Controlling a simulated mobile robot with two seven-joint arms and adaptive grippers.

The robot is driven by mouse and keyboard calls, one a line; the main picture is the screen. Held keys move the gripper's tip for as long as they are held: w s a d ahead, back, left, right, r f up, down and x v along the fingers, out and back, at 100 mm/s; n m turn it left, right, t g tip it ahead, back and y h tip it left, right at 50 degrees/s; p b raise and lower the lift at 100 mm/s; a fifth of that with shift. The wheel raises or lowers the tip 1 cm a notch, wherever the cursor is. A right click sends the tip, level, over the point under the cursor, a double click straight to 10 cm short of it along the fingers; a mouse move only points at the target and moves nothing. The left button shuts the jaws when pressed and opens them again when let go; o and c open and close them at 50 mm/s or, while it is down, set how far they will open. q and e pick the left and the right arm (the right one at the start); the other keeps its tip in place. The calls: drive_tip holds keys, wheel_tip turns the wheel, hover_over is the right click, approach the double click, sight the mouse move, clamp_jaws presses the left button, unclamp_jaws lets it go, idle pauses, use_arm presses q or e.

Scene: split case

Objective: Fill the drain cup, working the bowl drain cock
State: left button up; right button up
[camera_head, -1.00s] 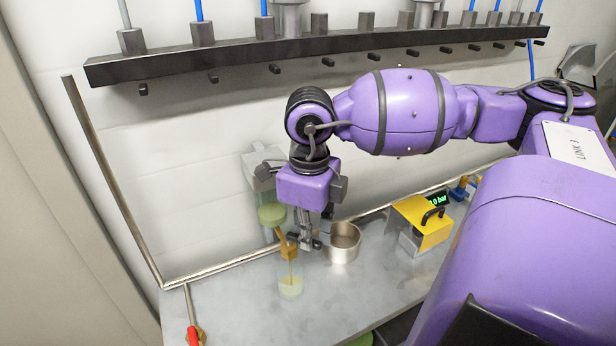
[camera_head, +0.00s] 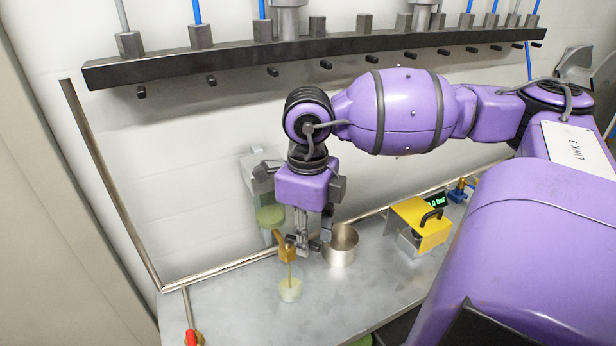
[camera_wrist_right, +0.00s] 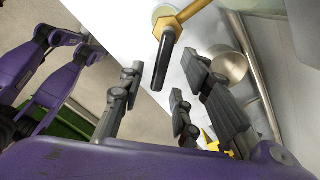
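The brass drain cock (camera_head: 286,252) sits below the glass bowl (camera_head: 270,215) on the wall, which holds greenish liquid. A clear drain cup (camera_head: 290,290) with pale yellow liquid stands on the bench under the cock, and a thin amber stream runs down into it. In the right wrist view the cock's brass body (camera_wrist_right: 170,20) carries a black lever (camera_wrist_right: 162,62). My right gripper (camera_head: 305,245) is at the cock; in its wrist view the fingers (camera_wrist_right: 155,97) are apart, with the lever between them. I see no clear contact.
A steel pot (camera_head: 341,246) stands close to the right of my right gripper. A yellow guard (camera_head: 420,222) with a pressure display is farther right. A red handle (camera_head: 191,338) is at the front left. A dark manifold (camera_head: 300,50) runs above.

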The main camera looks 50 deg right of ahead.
wheel_tip(320, 180, up, 12)
drive_tip(key=shift+f, duration=0.2)
idle(0.4)
